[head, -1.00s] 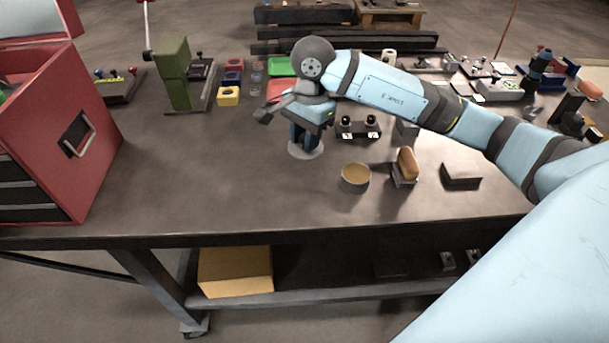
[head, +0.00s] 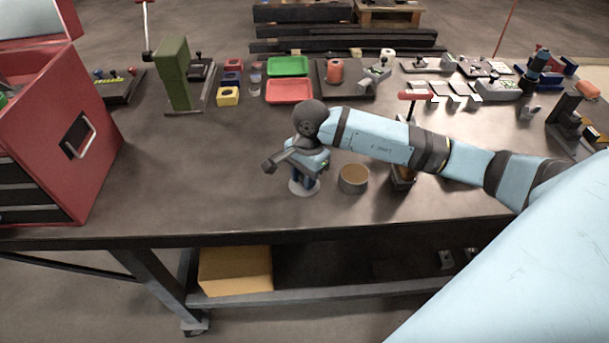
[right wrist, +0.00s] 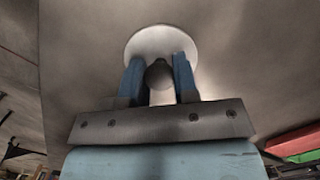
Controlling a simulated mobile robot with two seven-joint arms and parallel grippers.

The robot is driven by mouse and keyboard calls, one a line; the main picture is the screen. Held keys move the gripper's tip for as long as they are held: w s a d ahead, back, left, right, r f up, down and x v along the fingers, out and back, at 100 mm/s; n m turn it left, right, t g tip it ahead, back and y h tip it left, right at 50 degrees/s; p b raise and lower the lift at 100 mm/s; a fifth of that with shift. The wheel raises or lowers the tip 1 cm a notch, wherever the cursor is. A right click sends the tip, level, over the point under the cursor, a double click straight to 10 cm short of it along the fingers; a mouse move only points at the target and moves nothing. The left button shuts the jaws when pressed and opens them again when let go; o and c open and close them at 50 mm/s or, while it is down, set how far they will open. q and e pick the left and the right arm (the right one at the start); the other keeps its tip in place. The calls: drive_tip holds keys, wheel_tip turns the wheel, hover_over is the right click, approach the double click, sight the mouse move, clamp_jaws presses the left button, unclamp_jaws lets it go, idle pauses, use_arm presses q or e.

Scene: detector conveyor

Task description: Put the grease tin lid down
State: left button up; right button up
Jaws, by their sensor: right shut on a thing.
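The grease tin lid (head: 295,189) is a pale round disc with a dark knob. My right gripper (head: 302,179) is shut on that knob. In the right wrist view the lid (right wrist: 145,40) lies beyond the two blue fingers of the gripper (right wrist: 158,78), which stand either side of the knob. The lid is low over the bench top, or on it; I cannot tell whether it touches. The open grease tin (head: 354,185), with brown grease inside, stands just right of the lid, apart from it. My left gripper is not in view.
A red toolbox (head: 50,130) stands at the left. Green (head: 288,66) and red (head: 289,90) trays lie at the back, near a green press (head: 175,75). The bench (head: 190,170) is bare left of the lid. Its front edge is close.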

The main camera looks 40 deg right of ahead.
drive_tip(key=shift+f, duration=0.1)
drive_tip(key=shift+f+b, duration=0.15)
drive_tip(key=shift+b, duration=0.15)
drive_tip(key=o, duration=0.9)
drive_tip(key=shift+r+p, duration=0.4)
wheel_tip(320, 180, up, 12)
drive_tip(key=d+b, duration=0.1)
drive_tip(key=shift+w+d+f+b, duration=0.15)
drive_tip(key=shift+w+d+b, duration=0.05)
drive_tip(key=shift+b, duration=0.1)
